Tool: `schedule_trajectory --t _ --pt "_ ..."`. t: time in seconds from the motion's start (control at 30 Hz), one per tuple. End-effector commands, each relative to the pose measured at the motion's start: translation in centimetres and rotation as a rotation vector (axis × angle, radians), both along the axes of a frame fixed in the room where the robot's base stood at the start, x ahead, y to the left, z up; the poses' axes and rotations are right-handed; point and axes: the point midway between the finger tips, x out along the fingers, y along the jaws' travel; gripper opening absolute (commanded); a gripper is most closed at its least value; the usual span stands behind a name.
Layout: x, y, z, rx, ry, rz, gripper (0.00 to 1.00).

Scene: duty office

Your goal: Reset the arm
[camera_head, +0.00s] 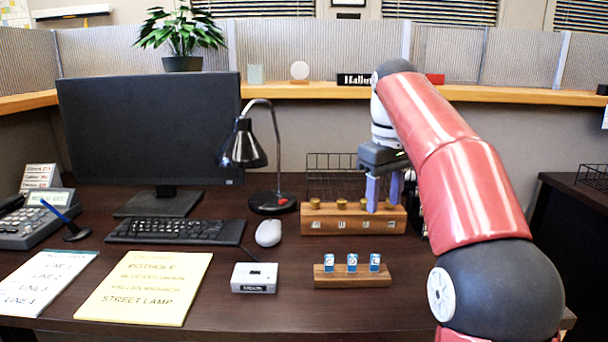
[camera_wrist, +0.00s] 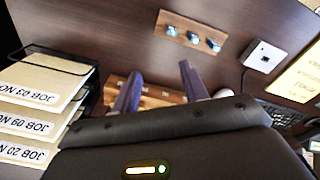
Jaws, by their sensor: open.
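My gripper (camera_head: 383,192) points down over the right part of the wooden block with round brass-coloured pegs (camera_head: 320,220) at the back of the desk. Its two purple-blue fingers stand apart, with nothing seen between them. In the wrist view my gripper (camera_wrist: 158,88) also shows spread fingers, with the wooden block (camera_wrist: 160,96) behind and below them. My red arm reaches in from the right. Whether the fingers touch the block, I cannot tell. Part of the block's right end is hidden by the gripper.
A small wooden stand with blue-and-white tags (camera_head: 340,280) lies in front of the block. A desk lamp (camera_head: 244,150), mouse (camera_head: 268,233) and small white box (camera_head: 254,278) stand left of it. A wire rack with job folders (camera_wrist: 40,85) is close beside the gripper.

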Motion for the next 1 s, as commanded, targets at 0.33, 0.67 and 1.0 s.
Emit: schedule_trajectory --t 0.33,0.67,1.0 --pt "-5.1 0.3 -0.5 0.001 -0.093 -0.102 0.44" --pt "-16.0 0.1 -6.4 0.048 -0.270 -0.305 0.44" --pt "-25.3 -0.2 -16.7 0.133 -0.415 -0.483 0.44"
